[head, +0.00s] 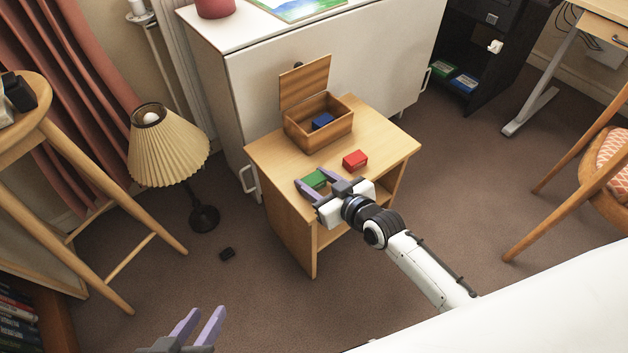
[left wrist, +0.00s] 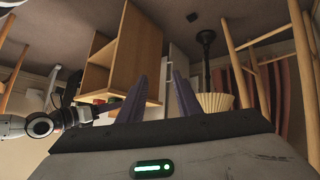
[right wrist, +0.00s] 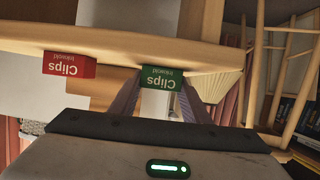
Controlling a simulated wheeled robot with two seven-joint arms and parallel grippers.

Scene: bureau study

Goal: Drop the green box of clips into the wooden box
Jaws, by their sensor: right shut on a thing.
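The green box of clips (head: 315,178) is between the fingers of my right gripper (head: 319,182), at the near left part of the small wooden table. The gripper is shut on it. In the right wrist view, the green box (right wrist: 158,78) shows upside down between the fingers; I cannot tell if it touches the tabletop. The wooden box (head: 331,136) stands further back on the table, lid raised, with a blue box (head: 322,121) inside. My left gripper (head: 205,325) is open and empty, low at the front left, away from the table.
A red box of clips (head: 355,160) lies on the table (head: 385,138), right of the green box and in front of the wooden box. A white cabinet (head: 300,60) stands behind the table. A pleated lamp (head: 167,145) and a wooden stool (head: 60,130) stand to the left.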

